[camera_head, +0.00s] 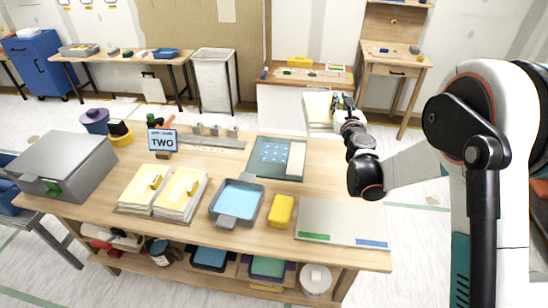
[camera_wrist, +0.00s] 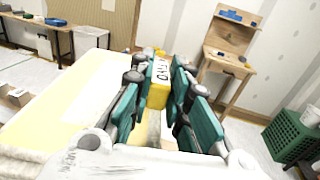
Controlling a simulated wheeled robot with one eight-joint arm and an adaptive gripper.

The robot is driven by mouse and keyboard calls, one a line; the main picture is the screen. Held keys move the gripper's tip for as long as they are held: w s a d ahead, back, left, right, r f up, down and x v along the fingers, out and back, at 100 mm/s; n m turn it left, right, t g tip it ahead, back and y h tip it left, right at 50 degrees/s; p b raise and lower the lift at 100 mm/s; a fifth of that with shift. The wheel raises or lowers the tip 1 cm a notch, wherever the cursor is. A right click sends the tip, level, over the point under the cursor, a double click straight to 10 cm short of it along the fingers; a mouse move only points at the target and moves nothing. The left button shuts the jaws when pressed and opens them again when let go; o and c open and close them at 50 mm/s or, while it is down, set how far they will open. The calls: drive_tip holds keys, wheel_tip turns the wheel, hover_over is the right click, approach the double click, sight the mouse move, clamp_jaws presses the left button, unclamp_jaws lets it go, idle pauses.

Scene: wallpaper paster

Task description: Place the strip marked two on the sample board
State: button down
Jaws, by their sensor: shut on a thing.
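My gripper (camera_wrist: 162,105) is shut on the yellow handle (camera_wrist: 160,82) of a cream strip, with TWO lettering on the handle. The pale strip (camera_wrist: 62,112) spreads to the left in the wrist view. In the head view my gripper (camera_head: 345,104) holds the strip (camera_head: 318,106) up beyond the table's far edge. A pale grey board (camera_head: 342,220) with green and blue marks lies at the table's front right. A dark teal board (camera_head: 262,170) with a pale strip along its right side lies farther back. I cannot tell which is the sample board. A blue sign (camera_head: 162,141) reads TWO.
A grey box (camera_head: 65,163) stands at the left end. Floor is free beyond the table on the right.

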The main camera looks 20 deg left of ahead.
drive_tip(key=s+a+f+n+g+y, duration=0.1)
drive_tip(key=a+f+n+g+y, duration=0.15)
drive_tip(key=a, duration=1.55)
drive_tip(key=shift+t+y, duration=0.35)
drive_tip(key=shift+s+d+f+b, duration=0.1)
drive_tip(key=shift+f+b, duration=1.8)
drive_tip(key=shift+f, duration=3.05)
drive_tip(key=shift+s+d+f+b, duration=0.1)
drive_tip(key=shift+f+b, duration=1.75)
drive_tip(key=shift+f, duration=3.05)
drive_tip(key=shift+f, duration=0.1)
drive_tip(key=c, duration=1.5)
unclamp_jaws()
drive_tip(key=shift+c, duration=0.2)
drive_tip(key=shift+s+d, duration=0.2)
drive_tip(key=shift+s, duration=0.1)
drive_tip(key=p, duration=0.4)
hover_over(294, 177)
